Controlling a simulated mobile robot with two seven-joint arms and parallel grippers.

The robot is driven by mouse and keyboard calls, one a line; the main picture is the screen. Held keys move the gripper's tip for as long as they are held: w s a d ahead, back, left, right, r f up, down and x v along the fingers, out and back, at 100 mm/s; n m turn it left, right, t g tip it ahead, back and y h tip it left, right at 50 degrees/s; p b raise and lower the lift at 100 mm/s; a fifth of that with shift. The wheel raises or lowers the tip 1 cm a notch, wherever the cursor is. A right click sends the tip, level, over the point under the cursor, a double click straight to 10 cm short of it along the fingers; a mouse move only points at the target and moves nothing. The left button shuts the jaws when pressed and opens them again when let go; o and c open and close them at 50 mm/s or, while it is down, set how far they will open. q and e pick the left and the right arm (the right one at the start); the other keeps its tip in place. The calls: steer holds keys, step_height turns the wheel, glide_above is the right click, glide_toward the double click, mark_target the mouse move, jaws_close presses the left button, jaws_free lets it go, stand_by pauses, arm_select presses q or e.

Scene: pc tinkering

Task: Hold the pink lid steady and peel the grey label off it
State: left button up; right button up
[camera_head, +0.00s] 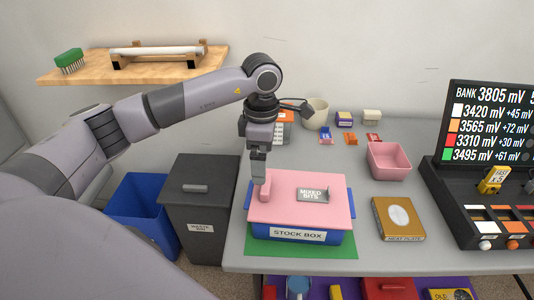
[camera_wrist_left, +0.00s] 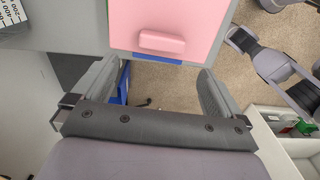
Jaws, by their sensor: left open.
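The pink lid (camera_head: 288,207) lies flat on the blue stock box (camera_head: 270,231), with a raised pink grip (camera_head: 265,190) near its left edge. The grey label (camera_head: 313,195), reading "MIXED BITS", lies on the right part of the lid. My left gripper (camera_head: 258,178) points down just above the lid's left end, near the pink grip. In the left wrist view, its open fingers (camera_wrist_left: 160,75) are empty, and the pink grip (camera_wrist_left: 162,43) lies ahead, between their lines. I cannot tell whether a fingertip touches the lid. The label is outside the wrist view.
The box stands on a green mat (camera_head: 300,248) at the table's front left. A heat plate box (camera_head: 398,219) and a pink bin (camera_head: 388,161) stand to its right. A battery panel (camera_head: 490,210) is at far right. A dark waste bin (camera_head: 199,210) stands left of the table.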

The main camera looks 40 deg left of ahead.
arm_select(q)
step_height(320, 180, down, 7)
steer(key=shift+r+p, duration=0.2)
steer(key=shift+p, duration=0.1)
jaws_close()
stand_by(0.5)
steer(key=shift+s+f+y, duration=0.1)
steer(key=shift+f+y, duration=0.05)
steer(key=shift+y, duration=0.15)
steer(key=c, duration=1)
jaws_free()
steer(key=shift+c, duration=0.9)
